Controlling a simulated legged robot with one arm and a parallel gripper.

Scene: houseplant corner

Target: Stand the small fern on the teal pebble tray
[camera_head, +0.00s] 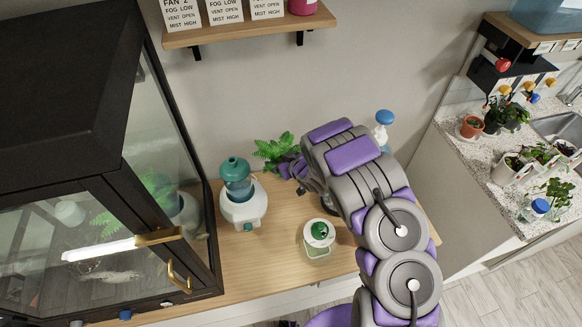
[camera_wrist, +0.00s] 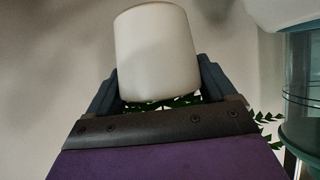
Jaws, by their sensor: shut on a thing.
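The small fern (camera_head: 275,150) shows its green fronds near the wall, just left of my gripper (camera_head: 293,168) in the head view. In the wrist view, its plain white pot (camera_wrist: 157,52) sits between the two dark fingers of my gripper (camera_wrist: 158,82), which are shut on it. Some fronds (camera_wrist: 266,118) show beyond the gripper's dark edge. In the head view the pot is hidden by the fronds and my arm, and I cannot tell its height above the bench. I cannot make out the teal pebble tray in either view.
A white humidifier with a teal tank (camera_head: 237,180) stands left of the fern on the wooden bench (camera_head: 268,262). A white-and-green jar (camera_head: 319,233) stands in front. A dark glass cabinet (camera_head: 150,215) borders the left. A blue-capped bottle (camera_head: 384,118) stands behind my arm. A shelf (camera_head: 250,25) hangs above.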

